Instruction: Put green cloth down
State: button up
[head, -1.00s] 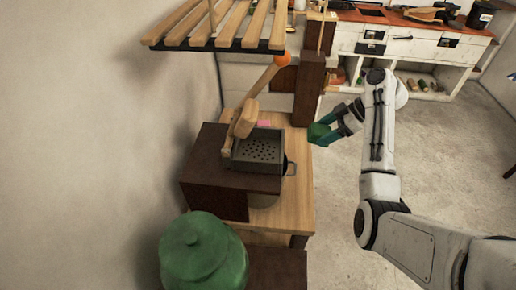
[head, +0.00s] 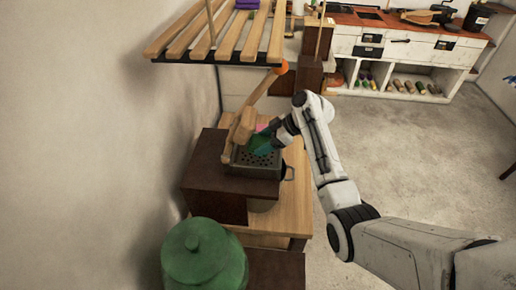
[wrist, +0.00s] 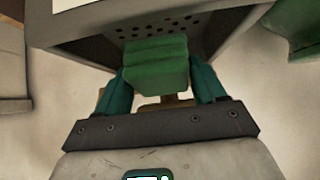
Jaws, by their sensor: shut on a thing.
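The green cloth (wrist: 155,60) is a folded bundle between the two teal fingers of my gripper (wrist: 165,85) in the wrist view. My gripper is shut on it. In the head view, my gripper (head: 266,143) holds the cloth (head: 261,146) over the far part of a grey tray with holes (head: 256,168). The tray's holed floor (wrist: 160,24) shows behind the cloth in the wrist view. I cannot tell whether the cloth touches the tray.
The tray sits on a dark brown box (head: 215,171) on a wooden table (head: 293,200). A wooden-handled tool (head: 240,125) leans beside the tray. A large green jar (head: 203,258) stands in front. A slatted wooden rack (head: 225,35) hangs above.

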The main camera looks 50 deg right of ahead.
jog(key=shift+w+a+f, duration=0.2)
jog(key=shift+f, duration=0.3)
jog(key=shift+w+a+f, duration=0.15)
jog(key=shift+f, duration=0.35)
jog(key=shift+w+a+r+g+h+p, duration=0.1)
jog(key=shift+w+r+g+h+p, duration=0.15)
jog(key=shift+g+h+p, duration=0.35)
jog(key=shift+w+a+g+h+p, duration=0.2)
jog(key=shift+g+h+p, duration=0.3)
jog(key=shift+g, duration=0.3)
jog(key=shift+s+f, duration=0.1)
jog(key=shift+f, duration=0.95)
jog(key=o, duration=1)
jog(key=shift+d, duration=0.1)
jog(key=v, duration=1.2)
